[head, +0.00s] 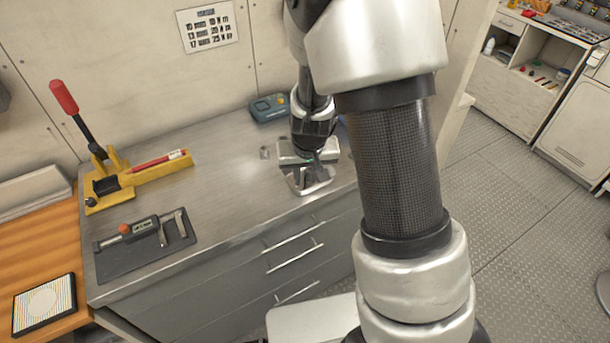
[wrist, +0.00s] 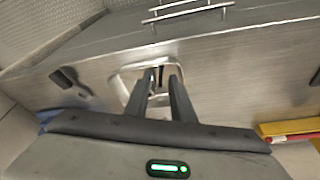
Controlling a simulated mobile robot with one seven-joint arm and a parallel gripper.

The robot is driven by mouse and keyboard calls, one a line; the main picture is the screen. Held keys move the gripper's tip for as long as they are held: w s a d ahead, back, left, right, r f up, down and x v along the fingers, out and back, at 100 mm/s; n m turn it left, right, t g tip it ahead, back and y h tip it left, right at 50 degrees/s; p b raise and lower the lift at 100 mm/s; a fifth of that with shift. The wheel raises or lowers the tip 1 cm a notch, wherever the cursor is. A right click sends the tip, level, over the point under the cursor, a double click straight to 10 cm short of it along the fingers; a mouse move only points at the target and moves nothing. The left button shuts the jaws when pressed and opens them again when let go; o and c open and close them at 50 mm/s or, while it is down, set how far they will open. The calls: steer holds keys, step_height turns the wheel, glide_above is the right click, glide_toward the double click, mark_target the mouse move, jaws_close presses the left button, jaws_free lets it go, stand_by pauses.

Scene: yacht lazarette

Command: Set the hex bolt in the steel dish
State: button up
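The steel dish (head: 323,186) is a shallow, shiny square on the steel bench top near its front edge. It also shows in the wrist view (wrist: 125,73), partly hidden by my fingers. My gripper (head: 308,178) is low over the dish, pointing down. In the wrist view my two fingers (wrist: 161,78) stand apart, with their tips over the dish. A small dark, narrow piece, seemingly the hex bolt (wrist: 160,75), shows between the tips, apparently in the dish and not clamped. Its exact contact with the dish is hard to see.
A small grey piece (head: 264,153) lies left of my gripper. A teal device (head: 268,107) stands at the back. A yellow press with a red handle (head: 107,180) and a dark plate with a caliper-like tool (head: 145,245) are at left. The bench middle is clear.

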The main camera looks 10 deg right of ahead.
steer(key=s+r+p, duration=0.1)
steer(key=s+r, duration=0.3)
steer(key=r, duration=0.4)
steer(key=s+r+t+y+p, duration=0.1)
steer(key=s+r, duration=0.3)
steer(key=r, duration=0.4)
steer(key=s+r+p, duration=0.1)
steer(key=s+r, duration=0.3)
steer(key=r, duration=0.3)
steer(key=s+d+r+t, duration=0.1)
steer(key=s+r, duration=0.4)
steer(key=s, duration=0.4)
steer(key=shift+d+r+n+h, duration=0.3)
steer(key=shift+d+r+h, duration=0.1)
steer(key=shift+s+a, duration=0.1)
